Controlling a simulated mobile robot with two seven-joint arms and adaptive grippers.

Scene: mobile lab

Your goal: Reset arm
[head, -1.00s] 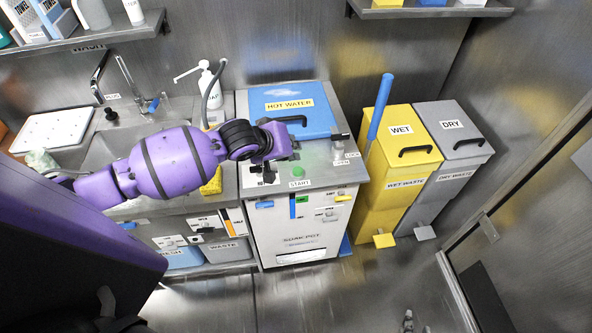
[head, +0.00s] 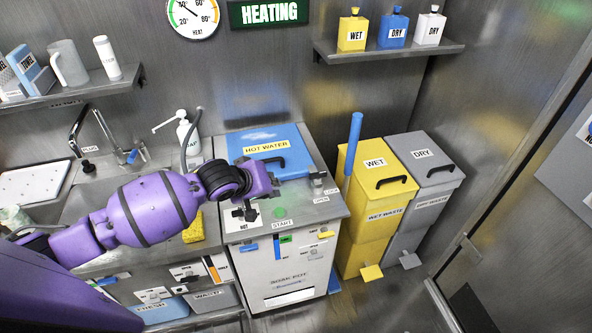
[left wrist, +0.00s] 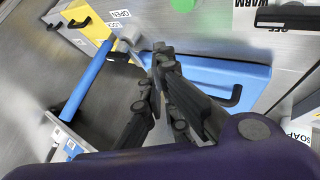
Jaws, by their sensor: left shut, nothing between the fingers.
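My left arm, purple with black joints, comes in from the left in the head view and reaches over the soak-pot cabinet (head: 285,268). Its left gripper (head: 262,182) is above the cabinet top, near the front edge of the blue HOT WATER lid (head: 262,146). In the left wrist view the left gripper's (left wrist: 155,78) dark fingers are shut and empty, in front of the blue lid (left wrist: 215,75). The green START button (head: 279,213) is close below the gripper in the head view. My right gripper is in neither view.
A lit HEATING sign (head: 268,11) hangs above. A soap bottle (head: 187,135) stands by the sink. Open floor lies in front.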

